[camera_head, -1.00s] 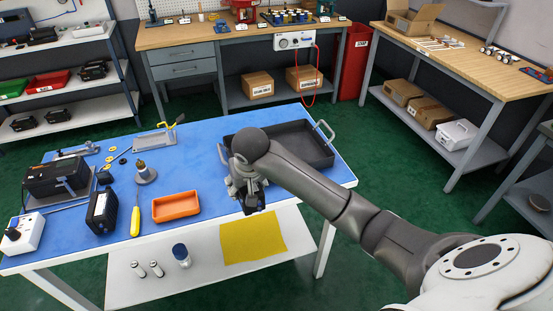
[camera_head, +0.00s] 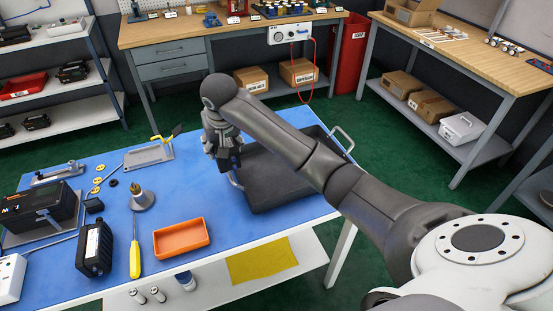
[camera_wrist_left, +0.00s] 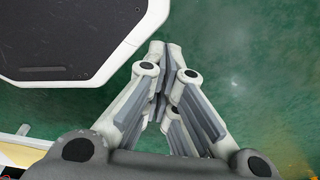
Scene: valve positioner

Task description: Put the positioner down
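A black finned box (camera_head: 94,250) stands on the blue table (camera_head: 185,200) at the left. A larger dark device (camera_head: 40,212) sits on a grey base at the table's left edge. I cannot tell which, if either, is the positioner. My right gripper (camera_head: 226,160) points down beside the left handle of a dark tray (camera_head: 285,178). Its fingers are dark and small here, and I cannot tell whether they hold anything. My left gripper (camera_wrist_left: 164,50) shows only in the left wrist view, its fingers together and empty above the green floor.
An orange bin (camera_head: 182,238), a yellow screwdriver (camera_head: 135,250) and a brass-topped fitting (camera_head: 142,200) lie on the table. A grey fixture (camera_head: 148,155) stands at the back. A yellow cloth (camera_head: 262,262) lies on the lower shelf. Blue tabletop between bin and tray is clear.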

